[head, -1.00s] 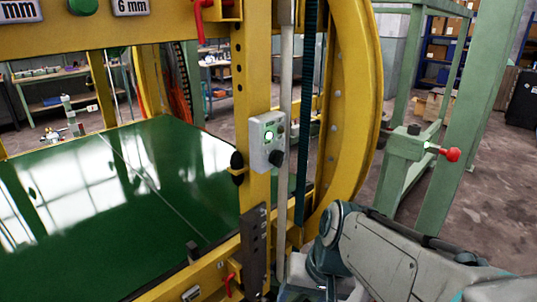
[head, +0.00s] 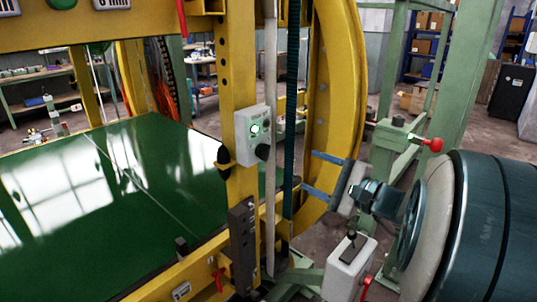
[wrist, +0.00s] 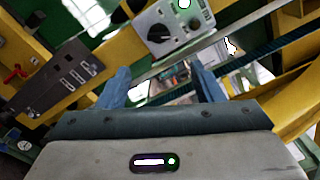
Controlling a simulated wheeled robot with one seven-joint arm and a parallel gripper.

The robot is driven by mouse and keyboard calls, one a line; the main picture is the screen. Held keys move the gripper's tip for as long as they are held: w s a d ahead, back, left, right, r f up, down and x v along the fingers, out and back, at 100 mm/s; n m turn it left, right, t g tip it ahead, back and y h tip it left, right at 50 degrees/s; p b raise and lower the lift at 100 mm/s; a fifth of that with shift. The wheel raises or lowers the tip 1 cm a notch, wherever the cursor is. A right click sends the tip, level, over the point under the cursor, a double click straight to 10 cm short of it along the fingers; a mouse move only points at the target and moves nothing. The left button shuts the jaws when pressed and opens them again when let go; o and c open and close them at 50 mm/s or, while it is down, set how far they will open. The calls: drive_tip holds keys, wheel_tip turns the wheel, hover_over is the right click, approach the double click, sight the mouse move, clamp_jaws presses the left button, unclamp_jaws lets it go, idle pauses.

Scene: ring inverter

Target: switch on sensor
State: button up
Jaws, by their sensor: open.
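A grey control box (head: 255,136) with a lit green button and a black knob is mounted on the yellow post. It also shows at the top of the wrist view (wrist: 172,28). A dark grey plate (head: 243,245) with small marks sits lower on the same post and shows at left in the wrist view (wrist: 62,82). I cannot tell which part is the sensor's switch. My gripper (head: 308,172) is open and empty, its two blue fingers (wrist: 160,73) apart. In the head view it is right of the box and a little lower, not touching it.
A curved yellow ring frame (head: 345,85) stands behind the gripper. A vertical metal rod (head: 270,200) runs beside the post. A green bed (head: 110,215) fills the left. A green stand with a red knob (head: 432,145) and a pale box with a black lever (head: 350,262) are at right.

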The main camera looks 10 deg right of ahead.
sight(269, 154)
drive_tip(key=p+x, duration=0.2)
drive_tip(key=x, duration=1.1)
drive_tip(key=shift+w+a, duration=0.1)
drive_tip(key=shift+a, duration=0.1)
drive_tip(key=c, duration=1)
